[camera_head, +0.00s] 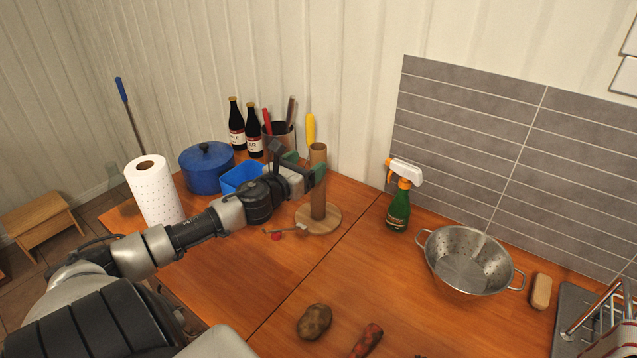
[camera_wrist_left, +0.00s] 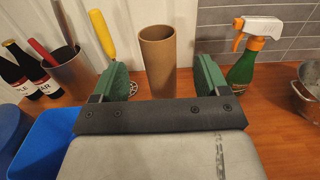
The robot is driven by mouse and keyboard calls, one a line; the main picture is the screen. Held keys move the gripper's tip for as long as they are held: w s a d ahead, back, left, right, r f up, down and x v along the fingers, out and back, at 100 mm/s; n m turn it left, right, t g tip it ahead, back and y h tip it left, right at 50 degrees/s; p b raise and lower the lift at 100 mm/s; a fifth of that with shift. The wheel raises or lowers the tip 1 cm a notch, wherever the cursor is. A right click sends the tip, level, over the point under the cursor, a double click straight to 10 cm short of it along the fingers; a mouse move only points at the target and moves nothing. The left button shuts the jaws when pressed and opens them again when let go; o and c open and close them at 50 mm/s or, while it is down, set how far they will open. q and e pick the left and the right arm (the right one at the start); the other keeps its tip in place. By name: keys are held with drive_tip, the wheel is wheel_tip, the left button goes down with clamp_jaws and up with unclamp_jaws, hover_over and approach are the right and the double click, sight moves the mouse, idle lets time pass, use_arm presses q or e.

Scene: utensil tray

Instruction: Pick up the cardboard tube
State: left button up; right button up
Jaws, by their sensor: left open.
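The cardboard tube (camera_head: 318,182) is a plain brown cylinder standing upright on a round wooden base (camera_head: 330,217) on the counter. In the left wrist view the tube (camera_wrist_left: 158,62) stands ahead, between the two green fingers in the picture, with space on both sides. My left gripper (camera_head: 303,168) is open and empty, right beside the tube; it also shows in the left wrist view (camera_wrist_left: 160,78). I cannot tell exactly how far the tube reaches in between the fingers. My right gripper is not in view.
A paper towel roll (camera_head: 155,191), blue pot (camera_head: 206,167), blue bin (camera_head: 238,178), two dark bottles (camera_head: 237,128) and a utensil holder (camera_head: 279,142) stand behind and left. A spray bottle (camera_head: 398,208) and a colander (camera_head: 468,262) stand right. A potato (camera_head: 314,322) lies in front.

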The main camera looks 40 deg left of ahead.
sight(312, 160)
use_arm(q)
drive_tip(key=shift+w+a+r+p, duration=0.1)
drive_tip(key=shift+w+p, duration=0.2)
drive_tip(key=shift+w, duration=0.25)
drive_tip(key=w, duration=0.1)
drive_tip(key=w+p, duration=0.1)
drive_tip(key=w, duration=0.1)
drive_tip(key=shift+a, duration=0.25)
drive_tip(key=shift+w+f+p, duration=0.3)
drive_tip(key=shift+w, duration=0.4)
drive_tip(key=shift+c, duration=0.7)
drive_tip(key=c, duration=1.1)
drive_tip(key=shift+o, duration=0.2)
